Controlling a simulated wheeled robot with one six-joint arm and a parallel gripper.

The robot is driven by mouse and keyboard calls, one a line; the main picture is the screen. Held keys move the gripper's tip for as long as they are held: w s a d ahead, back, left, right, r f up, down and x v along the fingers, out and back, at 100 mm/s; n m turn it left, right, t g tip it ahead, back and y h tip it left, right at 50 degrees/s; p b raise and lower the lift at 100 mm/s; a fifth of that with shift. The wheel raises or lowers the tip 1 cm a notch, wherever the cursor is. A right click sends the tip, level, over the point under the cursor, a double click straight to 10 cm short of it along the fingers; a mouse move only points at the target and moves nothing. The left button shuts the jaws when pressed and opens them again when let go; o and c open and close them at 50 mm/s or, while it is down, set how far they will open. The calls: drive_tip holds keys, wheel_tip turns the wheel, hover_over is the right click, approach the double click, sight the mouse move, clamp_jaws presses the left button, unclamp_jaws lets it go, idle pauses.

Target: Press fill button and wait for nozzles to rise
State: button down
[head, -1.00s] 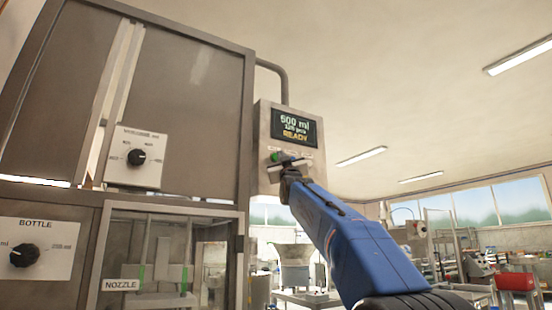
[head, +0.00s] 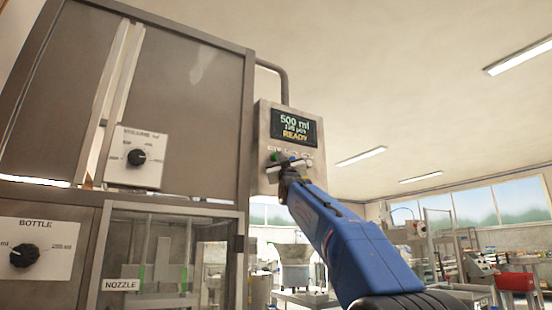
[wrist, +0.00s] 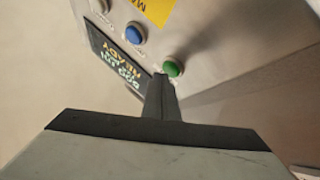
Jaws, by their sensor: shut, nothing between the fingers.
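The control panel (head: 263,125) is a grey box on the machine's right side. Its screen (head: 292,128) reads 500 ml and READY. In the wrist view, a green button (wrist: 172,68) and a blue button (wrist: 135,33) sit on the panel beside the screen (wrist: 118,62); which one is the fill button is not legible. My gripper (wrist: 160,84) is shut and empty, its tip right by the green button; I cannot tell whether it touches. In the head view my gripper (head: 283,168) is at the panel's lower part. The nozzles cannot be made out behind the window labelled NOZZLE (head: 120,285).
A VOLUME dial (head: 137,157) and a BOTTLE dial (head: 24,256) are on the machine's front, left of the panel. A metal hopper (head: 295,274) stands in the background. A red bin (head: 516,282) is far right. Open air lies right of the panel.

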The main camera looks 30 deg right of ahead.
drive_tip(key=shift+w, duration=0.5)
idle(0.5)
drive_tip(key=shift+s, duration=0.9)
drive_tip(key=shift+s, duration=0.15)
drive_tip(key=shift+s+d, duration=0.1)
drive_tip(key=shift+s, duration=2.25)
drive_tip(key=shift+f, duration=0.1)
